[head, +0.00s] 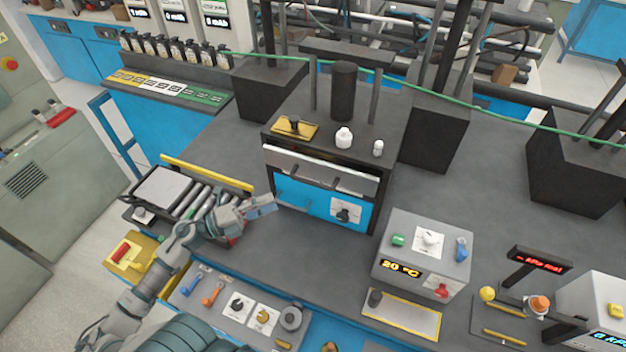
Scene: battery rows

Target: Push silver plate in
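A silver plate (318,170) runs along the upper front of the black and blue machine, below a dark slot. It appears to stick out a little toward me. Another pale flat plate (162,187) lies on the left end of the roller conveyor (203,197). My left gripper (264,207) is just left of and below the machine's front, near the blue panel (296,194) and its handle. It appears apart from the silver plate. Its fingers are too small to tell open from shut, and I see nothing held. My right gripper is not in view.
A yellow rail (207,173) edges the conveyor. A white temperature box (423,253) stands right of the machine. The grey bench before the machine is clear.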

